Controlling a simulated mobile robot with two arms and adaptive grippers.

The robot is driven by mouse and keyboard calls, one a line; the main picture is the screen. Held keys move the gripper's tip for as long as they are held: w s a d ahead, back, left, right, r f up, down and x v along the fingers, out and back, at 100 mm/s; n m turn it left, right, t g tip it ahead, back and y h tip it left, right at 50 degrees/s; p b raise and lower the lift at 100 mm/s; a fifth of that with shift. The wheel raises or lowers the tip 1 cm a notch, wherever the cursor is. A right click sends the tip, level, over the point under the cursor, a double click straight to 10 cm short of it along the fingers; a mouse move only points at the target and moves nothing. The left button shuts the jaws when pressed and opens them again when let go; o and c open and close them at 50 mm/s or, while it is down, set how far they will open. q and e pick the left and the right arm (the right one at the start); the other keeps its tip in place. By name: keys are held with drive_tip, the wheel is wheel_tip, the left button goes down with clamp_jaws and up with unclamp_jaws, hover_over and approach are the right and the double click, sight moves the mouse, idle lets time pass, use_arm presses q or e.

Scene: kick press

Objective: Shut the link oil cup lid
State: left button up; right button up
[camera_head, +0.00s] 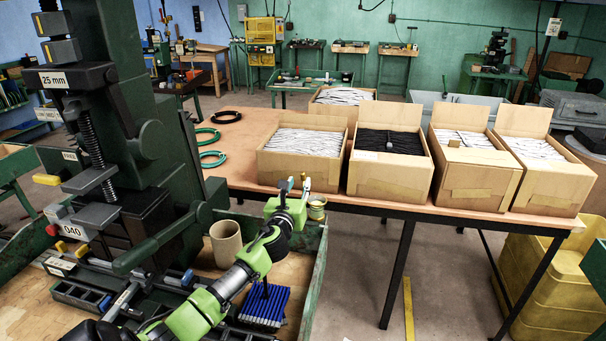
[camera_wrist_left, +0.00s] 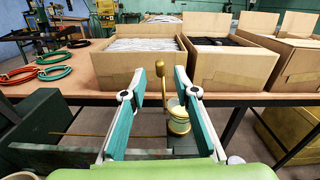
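The brass link oil cup (camera_head: 316,208) stands at the bench edge, just right of my left gripper (camera_head: 294,186) in the head view. In the left wrist view the cup (camera_wrist_left: 178,122) shows partly behind the right finger. A thin brass upright piece (camera_wrist_left: 162,88) rises beside the cup and shows between the fingers; I cannot tell whether it is the lid. My left gripper (camera_wrist_left: 169,72) is open, its two green-padded fingers apart with nothing held between them. The lid's position is too small to tell. My right gripper is in neither view.
A green press (camera_head: 150,120) stands left of my left arm. A tan cup (camera_head: 226,243) and a blue-bristled block (camera_head: 264,303) are near the arm. Open cardboard boxes (camera_head: 390,178) line the table behind, with green rings (camera_head: 212,158) at its left.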

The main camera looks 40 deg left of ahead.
sight(302, 176)
use_arm(q)
drive_tip(key=shift+x, duration=3.45)
drive_tip(key=shift+f, duration=0.1)
clamp_jaws()
